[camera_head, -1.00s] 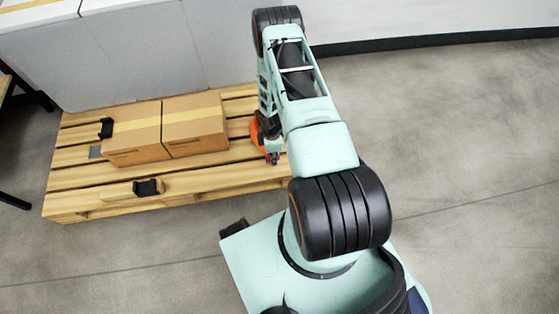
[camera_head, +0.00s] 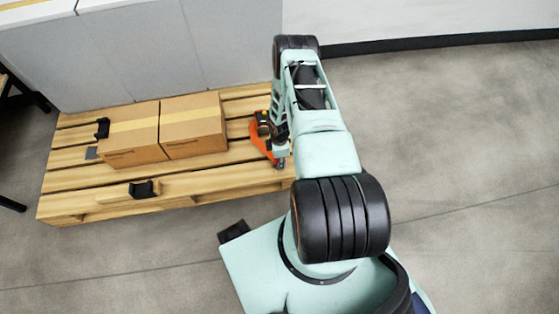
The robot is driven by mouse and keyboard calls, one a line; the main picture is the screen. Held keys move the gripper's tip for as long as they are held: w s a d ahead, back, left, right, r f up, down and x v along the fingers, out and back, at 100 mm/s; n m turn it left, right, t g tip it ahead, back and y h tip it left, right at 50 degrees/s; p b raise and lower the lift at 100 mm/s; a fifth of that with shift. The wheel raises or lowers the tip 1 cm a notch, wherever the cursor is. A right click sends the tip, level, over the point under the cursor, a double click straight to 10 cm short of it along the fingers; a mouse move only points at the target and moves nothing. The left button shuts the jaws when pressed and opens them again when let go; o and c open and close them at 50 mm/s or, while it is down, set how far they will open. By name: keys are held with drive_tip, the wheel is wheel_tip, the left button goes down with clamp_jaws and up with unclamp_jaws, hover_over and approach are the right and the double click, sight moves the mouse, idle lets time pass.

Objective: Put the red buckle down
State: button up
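An orange-red piece (camera_head: 262,142) with dark parts shows on the right part of the wooden pallet, beside the lower end of my arm. I cannot tell whether it is the red buckle. My gripper (camera_head: 281,162) hangs low over the pallet, close against the right side of this piece in the picture. The fingers are too small and too much covered by the arm to tell whether they are open, shut or holding anything. No other red thing shows clearly.
The wooden pallet (camera_head: 95,208) bears two taped cardboard boxes (camera_head: 133,150) left of my arm. Black brackets (camera_head: 142,189) sit on the pallet near the boxes. Grey cabinets (camera_head: 135,60) stand behind. The floor (camera_head: 460,140) to the right is clear.

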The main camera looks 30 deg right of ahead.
drive_tip(key=shift+f+b, duration=0.55)
drive_tip(key=shift+b, duration=0.15)
drive_tip(key=o, duration=0.8)
drive_tip(key=shift+c, duration=0.2)
drive_tip(key=o, duration=0.4)
drive_tip(key=shift+f, duration=0.2)
drive_tip(key=shift+s, duration=0.1)
drive_tip(key=shift+s+r, duration=0.1)
drive_tip(key=shift+r+p, duration=0.9)
drive_tip(key=shift+p, duration=0.25)
wheel_tip(320, 180, up, 12)
drive_tip(key=p, duration=0.3)
drive_tip(key=shift+f, duration=0.2)
